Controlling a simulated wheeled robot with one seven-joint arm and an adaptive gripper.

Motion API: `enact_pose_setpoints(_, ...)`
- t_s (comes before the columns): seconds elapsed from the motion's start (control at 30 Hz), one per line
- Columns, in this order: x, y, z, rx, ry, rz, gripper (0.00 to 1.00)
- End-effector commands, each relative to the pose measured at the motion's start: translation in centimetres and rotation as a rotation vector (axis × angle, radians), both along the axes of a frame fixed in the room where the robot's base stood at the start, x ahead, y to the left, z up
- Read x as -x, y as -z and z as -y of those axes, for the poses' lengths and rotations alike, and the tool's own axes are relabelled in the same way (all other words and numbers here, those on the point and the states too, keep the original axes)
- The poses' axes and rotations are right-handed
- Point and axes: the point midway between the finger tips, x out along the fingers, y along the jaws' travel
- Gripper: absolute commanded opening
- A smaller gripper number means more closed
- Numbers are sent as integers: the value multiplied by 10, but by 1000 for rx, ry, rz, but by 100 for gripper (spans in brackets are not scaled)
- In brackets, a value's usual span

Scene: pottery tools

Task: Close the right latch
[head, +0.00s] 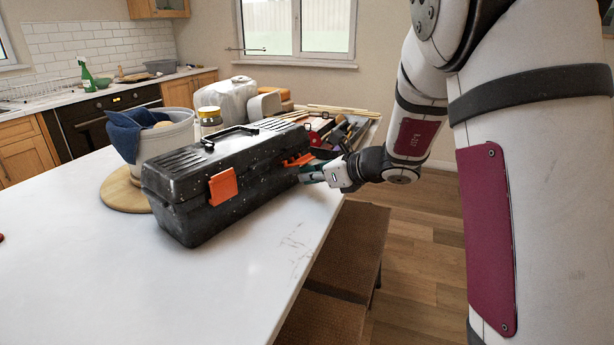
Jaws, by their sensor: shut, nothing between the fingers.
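A black toolbox (225,174) with a closed lid stands on the white table. Its left orange latch (223,187) lies against the front face. The right orange latch (298,160), farther along the same face, appears to stick outward from the box. My gripper (305,176) is shut and empty at the front face, just below and to the right of the right latch. I cannot tell whether its fingertips touch the latch or the box. The lower edge of the right latch is partly hard to make out beside the gripper.
A white bucket with a blue cloth (140,132) stands on a round wooden board (122,194) behind the toolbox. Jars, containers and tools crowd the table's far end. The white table (120,285) is clear at front left. A brown bench (345,250) stands below its right edge.

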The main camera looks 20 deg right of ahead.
Motion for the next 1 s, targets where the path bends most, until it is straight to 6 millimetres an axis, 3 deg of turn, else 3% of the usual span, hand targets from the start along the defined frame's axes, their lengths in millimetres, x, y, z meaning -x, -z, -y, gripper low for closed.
enact_pose_setpoints(0.57, 18, -30, 13, 2, 1, -1, 0)
enact_pose_setpoints(1.0, 16, -56, 12, 2, 1, 0, 0)
